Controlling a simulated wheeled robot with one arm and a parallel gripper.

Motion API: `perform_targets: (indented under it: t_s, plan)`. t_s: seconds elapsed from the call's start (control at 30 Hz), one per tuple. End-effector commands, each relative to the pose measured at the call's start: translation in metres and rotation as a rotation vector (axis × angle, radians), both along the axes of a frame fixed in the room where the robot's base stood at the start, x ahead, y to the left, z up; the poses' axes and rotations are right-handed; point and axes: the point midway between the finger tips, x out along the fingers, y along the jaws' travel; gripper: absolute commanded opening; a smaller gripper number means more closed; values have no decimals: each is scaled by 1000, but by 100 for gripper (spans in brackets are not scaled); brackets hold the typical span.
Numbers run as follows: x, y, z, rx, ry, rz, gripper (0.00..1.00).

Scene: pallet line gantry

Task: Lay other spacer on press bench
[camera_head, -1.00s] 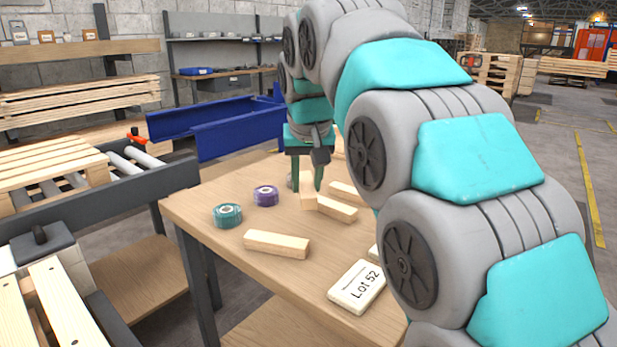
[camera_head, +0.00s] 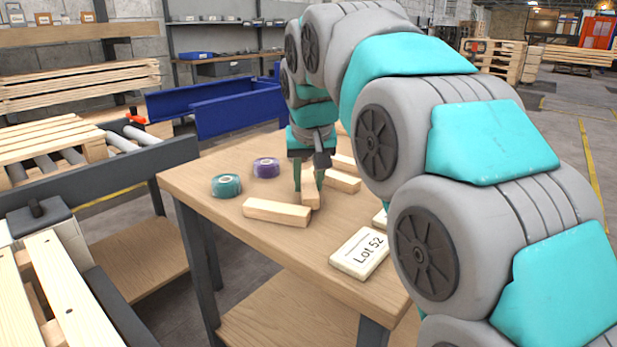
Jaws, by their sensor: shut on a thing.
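My gripper (camera_head: 309,183) is shut on a light wooden block (camera_head: 310,199), with the green fingers pointing down over the wooden-topped bench (camera_head: 215,277). The held block's lower end is close to the right end of a longer wooden block (camera_head: 276,212); I cannot tell whether they touch. A shorter wooden block (camera_head: 343,182) lies behind and right of the gripper, and another (camera_head: 344,162) lies beyond it, partly hidden by my arm. I cannot tell from its look which bench is the press bench.
Teal tape (camera_head: 226,184) and purple tape (camera_head: 266,167) lie left of the gripper. A "Lot 52" block (camera_head: 359,253) lies near the bench's front edge. A roller conveyor (camera_head: 125,165) with a pallet stands left. The bench's front left is clear. My arm hides its right side.

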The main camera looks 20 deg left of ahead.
Motion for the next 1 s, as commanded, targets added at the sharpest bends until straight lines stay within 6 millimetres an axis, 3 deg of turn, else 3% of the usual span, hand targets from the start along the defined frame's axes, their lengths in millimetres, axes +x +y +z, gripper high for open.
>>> perform_targets:
  t_s: [0.97, 1.0]
  plan:
    - [0, 0, -12, -1, 1, 0, 0]
    - [0, 0, -11, -1, 0, 0, 41]
